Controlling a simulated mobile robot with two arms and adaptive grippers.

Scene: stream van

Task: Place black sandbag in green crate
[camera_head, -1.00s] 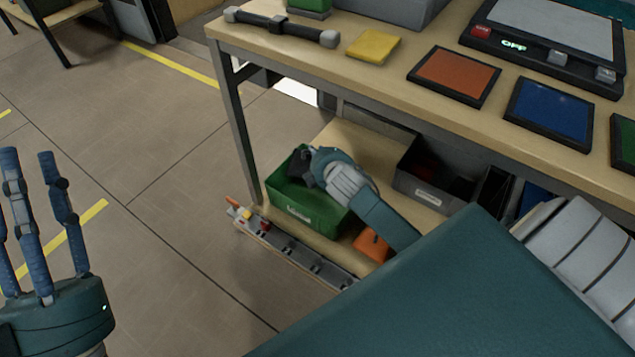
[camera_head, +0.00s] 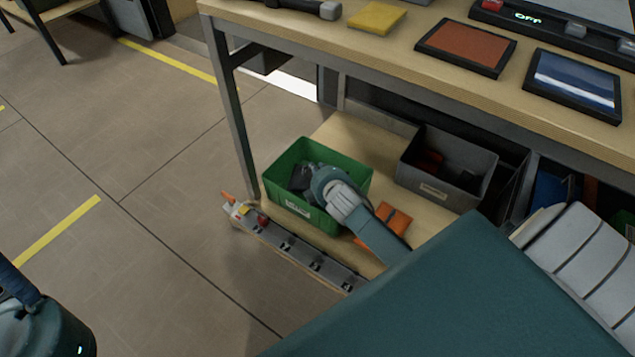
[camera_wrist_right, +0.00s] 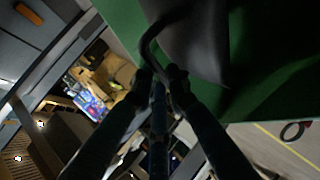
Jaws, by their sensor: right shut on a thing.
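The green crate (camera_head: 345,173) stands on the lower shelf in the head view. My right gripper (camera_head: 308,184) reaches down into it from the right; its fingertips are largely hidden there. In the right wrist view, the fingers (camera_wrist_right: 162,78) are closed on the dark strap of the black sandbag (camera_wrist_right: 205,40). The bag lies against the green of the crate (camera_wrist_right: 255,75). In the head view only a dark patch shows at the gripper, inside the crate walls; I cannot tell whether the bag touches the floor. My left gripper (camera_head: 25,300) is cut off at the lower left.
A grey bin (camera_head: 435,189) stands right of the crate. An orange item (camera_head: 394,217) lies on the shelf beside my right arm. A grey rail (camera_head: 290,248) runs along the shelf's front. The tabletop (camera_head: 400,48) overhangs the shelf; a table leg (camera_head: 232,130) stands at the left.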

